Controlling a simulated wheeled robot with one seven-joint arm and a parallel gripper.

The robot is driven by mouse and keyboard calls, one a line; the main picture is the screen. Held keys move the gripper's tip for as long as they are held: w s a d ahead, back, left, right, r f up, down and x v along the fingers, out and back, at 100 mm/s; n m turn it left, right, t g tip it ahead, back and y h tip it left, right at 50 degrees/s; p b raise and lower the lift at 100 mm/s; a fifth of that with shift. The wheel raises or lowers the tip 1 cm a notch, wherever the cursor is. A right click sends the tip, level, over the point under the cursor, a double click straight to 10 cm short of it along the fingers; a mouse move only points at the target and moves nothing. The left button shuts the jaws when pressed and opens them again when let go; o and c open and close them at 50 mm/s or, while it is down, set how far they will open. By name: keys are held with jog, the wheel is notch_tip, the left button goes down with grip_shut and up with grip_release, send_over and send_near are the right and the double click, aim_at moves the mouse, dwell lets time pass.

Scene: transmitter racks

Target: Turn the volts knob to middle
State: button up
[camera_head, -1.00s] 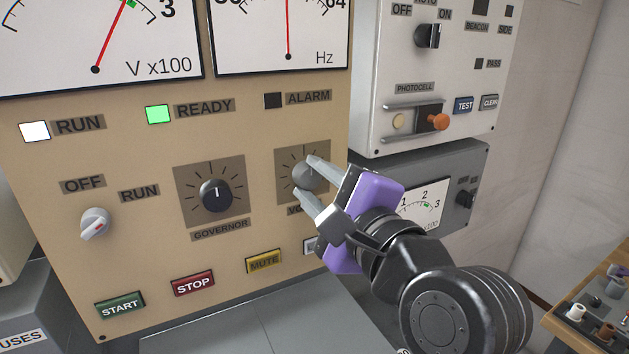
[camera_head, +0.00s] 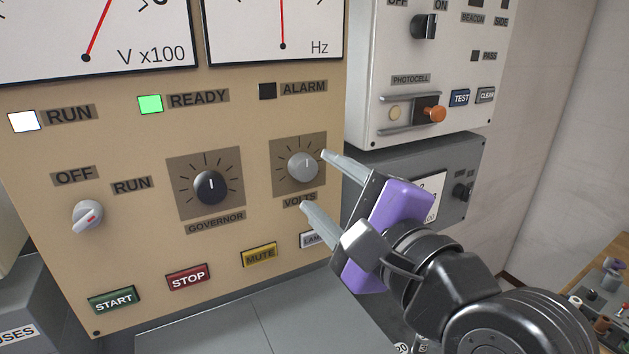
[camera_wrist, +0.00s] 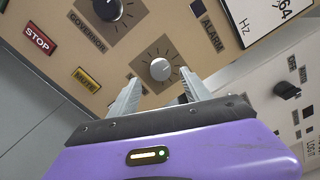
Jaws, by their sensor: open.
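The volts knob (camera_head: 302,166) is a grey round knob on a brown square dial plate with tick marks, on the tan panel. Its white pointer line stands nearly straight up in the head view. My gripper (camera_head: 314,180) is open and empty, with its fingertips apart, just right of and below the knob and off it. In the wrist view the knob (camera_wrist: 159,69) lies beyond and between the two fingertips (camera_wrist: 160,85), uncovered. The VOLTS label (camera_head: 299,200) is partly hidden by a finger.
The black governor knob (camera_head: 211,187) is left of the volts knob. The mute button (camera_head: 259,254) and a partly hidden lamp button (camera_head: 312,239) are below. A grey cabinet with a gauge (camera_head: 440,190) stands behind my gripper at right.

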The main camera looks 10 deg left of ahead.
jog(key=v, duration=0.3)
jog(key=shift+s+d, duration=0.1)
jog(key=shift+s, duration=0.1)
notch_tip(320, 180, up, 5)
jog(key=d+n+t, duration=0.2)
jog(key=n+t, duration=0.2)
jog(key=s+d+f+n+t+h, duration=0.1)
jog(key=s+d+f+n, duration=0.25)
jog(key=f, duration=0.25)
jog(key=s+d+f+n+h, duration=0.2)
jog(key=d+f+n, duration=0.2)
jog(key=f+n, duration=0.15)
jog(key=s+d+f+n+t+h, duration=0.1)
jog(key=s+d+f+n, duration=0.25)
jog(key=f, duration=0.35)
jog(key=s+d+f+g+h, duration=0.3)
jog(key=s+f, duration=0.6)
jog(key=s, duration=0.3)
jog(key=s+d+f+g+h, duration=0.3)
jog(key=s+d+f, duration=0.1)
jog(key=s+f, duration=0.6)
jog(key=s, duration=0.2)
jog(key=shift+s+d, duration=0.25)
jog(key=shift+d, duration=0.1)
